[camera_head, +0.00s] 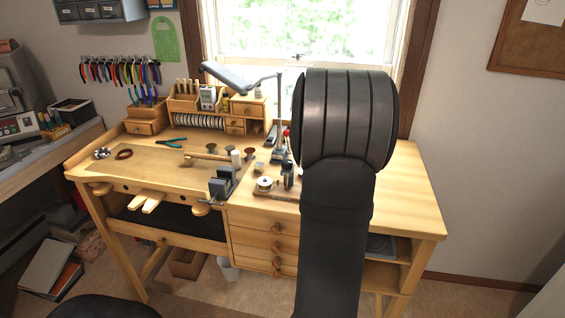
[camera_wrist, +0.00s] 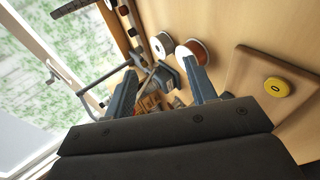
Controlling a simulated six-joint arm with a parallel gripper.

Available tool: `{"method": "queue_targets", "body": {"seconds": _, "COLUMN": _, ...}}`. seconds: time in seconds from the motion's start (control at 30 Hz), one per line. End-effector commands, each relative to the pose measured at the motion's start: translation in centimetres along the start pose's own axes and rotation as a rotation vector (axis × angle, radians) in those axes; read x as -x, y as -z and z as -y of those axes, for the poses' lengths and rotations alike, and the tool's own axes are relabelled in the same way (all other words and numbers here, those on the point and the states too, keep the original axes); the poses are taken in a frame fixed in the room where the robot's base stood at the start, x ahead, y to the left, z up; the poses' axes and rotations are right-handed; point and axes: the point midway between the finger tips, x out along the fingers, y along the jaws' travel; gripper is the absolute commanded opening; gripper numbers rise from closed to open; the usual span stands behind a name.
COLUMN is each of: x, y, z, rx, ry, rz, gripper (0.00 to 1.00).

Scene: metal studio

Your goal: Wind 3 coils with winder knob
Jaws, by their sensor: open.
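My gripper (camera_wrist: 158,66) shows in the wrist view, its two grey-blue fingers apart with nothing held between them. In the head view my dark arm hides it. A small wooden stand (camera_head: 264,195) on the bench carries a pale spool (camera_head: 265,183) and dark upright parts (camera_head: 288,173), which may be the winder. In the wrist view a wooden board (camera_wrist: 245,65) bears a round yellow piece marked 0 (camera_wrist: 277,87), apart from the fingers. A copper-coloured spool (camera_wrist: 196,50) and a pale spool (camera_wrist: 162,45) lie beyond the fingertips. I cannot tell which part is the winder knob.
The wooden bench (camera_head: 400,205) is clear at right. A dark vise (camera_head: 221,186) sits at its front edge. A lamp (camera_head: 240,78) stands behind. Pliers (camera_head: 172,143) and several dark spools lie at left. A small organizer (camera_head: 245,108) stands at the back under the window.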

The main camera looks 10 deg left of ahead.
Motion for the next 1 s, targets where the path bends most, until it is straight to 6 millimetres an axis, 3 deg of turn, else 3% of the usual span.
{"method": "queue_targets", "body": {"seconds": 0.27, "x": 2.1, "y": -0.8, "z": 3.8, "rx": -0.394, "ry": 0.044, "rz": -0.330, "gripper": 0.52}}
{"method": "queue_targets", "body": {"seconds": 0.5, "x": 6.1, "y": -1.5, "z": 5.8, "rx": -0.741, "ry": 0.106, "rz": -0.608, "gripper": 0.52}}
{"method": "queue_targets", "body": {"seconds": 0.8, "x": 12.2, "y": -2.8, "z": 6.6, "rx": -1.074, "ry": 0.186, "rz": -0.910, "gripper": 0.52}}
{"method": "queue_targets", "body": {"seconds": 1.0, "x": 13.8, "y": -3.0, "z": 6.7, "rx": -1.146, "ry": 0.209, "rz": -0.987, "gripper": 0.52}}
